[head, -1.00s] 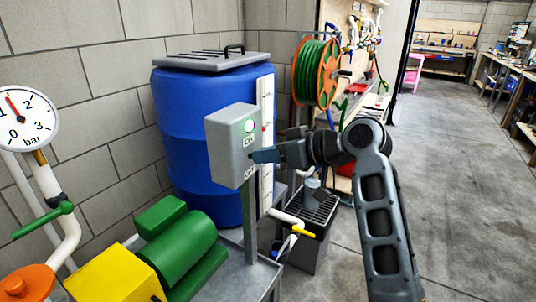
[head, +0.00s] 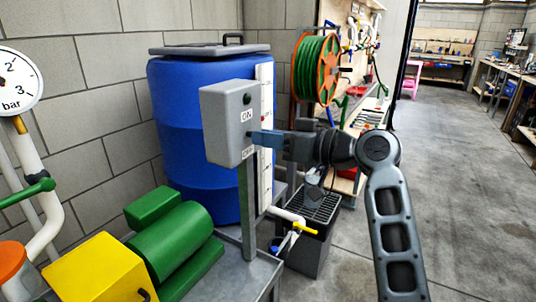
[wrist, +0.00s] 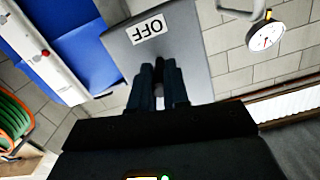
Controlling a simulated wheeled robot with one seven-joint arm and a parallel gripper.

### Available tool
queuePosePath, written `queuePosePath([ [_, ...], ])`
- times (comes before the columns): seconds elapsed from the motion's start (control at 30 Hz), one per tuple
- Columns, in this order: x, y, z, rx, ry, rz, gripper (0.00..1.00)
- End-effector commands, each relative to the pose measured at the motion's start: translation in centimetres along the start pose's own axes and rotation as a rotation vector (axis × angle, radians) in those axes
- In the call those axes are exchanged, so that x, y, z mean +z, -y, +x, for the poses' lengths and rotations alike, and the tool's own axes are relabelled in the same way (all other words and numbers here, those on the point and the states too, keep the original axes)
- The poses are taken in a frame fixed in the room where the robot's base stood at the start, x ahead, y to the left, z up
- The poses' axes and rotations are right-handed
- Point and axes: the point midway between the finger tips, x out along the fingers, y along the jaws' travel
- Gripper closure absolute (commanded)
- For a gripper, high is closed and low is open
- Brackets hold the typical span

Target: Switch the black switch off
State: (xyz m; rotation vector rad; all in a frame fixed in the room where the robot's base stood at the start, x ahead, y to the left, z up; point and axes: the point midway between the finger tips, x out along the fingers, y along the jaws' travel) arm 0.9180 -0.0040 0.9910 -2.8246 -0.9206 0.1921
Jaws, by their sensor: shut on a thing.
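The grey switch box (head: 222,125) stands on a post in front of the blue barrel. Its face has a dark round lamp (head: 247,99) at the top, an ON label (head: 247,116) and an OFF label (head: 248,152) lower down. My gripper (head: 256,138) reaches in from the right, its tips at the box face between the labels. The wrist view shows my gripper (wrist: 160,68) with its fingers close together against the box (wrist: 185,45), near the upside-down OFF label (wrist: 147,29). The black switch is hidden between the fingers, so its position cannot be seen.
The blue barrel (head: 175,125) stands behind the box. A green and yellow pump (head: 170,240) sits below left, with a pressure gauge (head: 14,80) at the far left. A hose reel (head: 316,71) is behind. Open floor (head: 460,190) lies to the right.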

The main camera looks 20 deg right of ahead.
Motion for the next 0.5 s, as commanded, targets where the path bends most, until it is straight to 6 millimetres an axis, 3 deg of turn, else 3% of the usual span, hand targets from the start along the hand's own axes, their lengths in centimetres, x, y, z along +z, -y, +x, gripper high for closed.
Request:
queuePosePath([
  [0.03,1.1,-0.3,0.0,-0.005,-0.029,-0.001,1.0],
  [0.5,2.2,-0.5,0.3,-0.052,-0.263,-0.004,1.0],
])
